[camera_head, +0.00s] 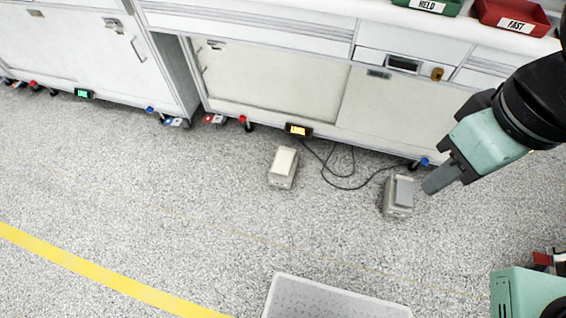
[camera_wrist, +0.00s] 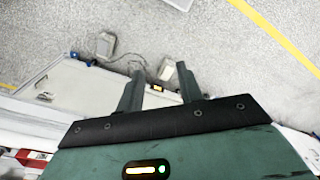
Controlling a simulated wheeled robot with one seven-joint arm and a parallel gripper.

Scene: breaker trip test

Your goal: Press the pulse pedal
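Two box-shaped pedals stand on the speckled floor in front of the cabinets. One pedal (camera_head: 283,167) has a pale cream top and is near the middle of the head view. The other pedal (camera_head: 399,196) has a grey top and is farther right. I see no readable label telling which is the pulse pedal. My gripper (camera_head: 428,187) appears just right of the grey-topped pedal in the head view, with a visible gap. In the wrist view my gripper (camera_wrist: 159,68) has its fingers apart and empty. The grey-topped pedal (camera_wrist: 105,46) and the cream-topped pedal (camera_wrist: 166,70) both show there.
A black cable (camera_head: 345,185) loops on the floor between the pedals. A small yellow-lit display (camera_head: 298,130) sits at the cabinet's lower edge. A light grey platform (camera_head: 335,300) is at the bottom. Green (camera_head: 428,5) and red (camera_head: 513,16) trays sit on the counter. A yellow floor line (camera_head: 100,275) runs at left.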

